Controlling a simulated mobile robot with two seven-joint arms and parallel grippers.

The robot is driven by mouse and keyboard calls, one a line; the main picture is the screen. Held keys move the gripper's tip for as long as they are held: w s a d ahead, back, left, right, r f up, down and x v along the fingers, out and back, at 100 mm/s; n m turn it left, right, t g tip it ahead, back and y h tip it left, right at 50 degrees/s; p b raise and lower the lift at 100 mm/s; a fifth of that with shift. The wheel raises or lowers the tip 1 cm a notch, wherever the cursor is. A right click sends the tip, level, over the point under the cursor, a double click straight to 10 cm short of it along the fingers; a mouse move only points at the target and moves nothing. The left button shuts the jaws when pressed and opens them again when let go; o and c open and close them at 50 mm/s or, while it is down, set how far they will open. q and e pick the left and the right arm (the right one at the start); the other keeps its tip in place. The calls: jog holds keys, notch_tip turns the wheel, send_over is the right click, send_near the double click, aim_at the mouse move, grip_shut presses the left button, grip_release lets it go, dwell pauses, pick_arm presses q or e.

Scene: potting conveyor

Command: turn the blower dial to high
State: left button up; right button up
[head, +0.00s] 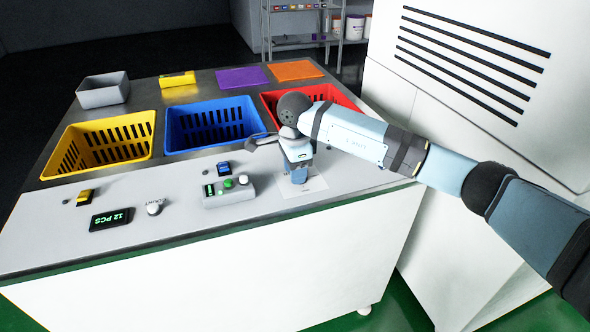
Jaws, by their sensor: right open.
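My right gripper (298,178) points down over a pale plate (314,186) at the right part of the grey console. It is open, but its fingers are small and partly hidden by its own body. I cannot make out the blower dial; the gripper covers much of the plate, and whether it touches anything there is unclear. A white knob (153,207) marked "COUNT" sits farther left on the console, beside a black display (110,219) reading "12 PCS". My left gripper is not in view.
A grey button box (229,191) with green and white buttons stands left of the gripper. Yellow (152,122), blue (168,131) and red (352,101) crates sit behind the console. A white cabinet (470,150) stands at the right. The console's front left is mostly clear.

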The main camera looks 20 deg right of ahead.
grip_shut()
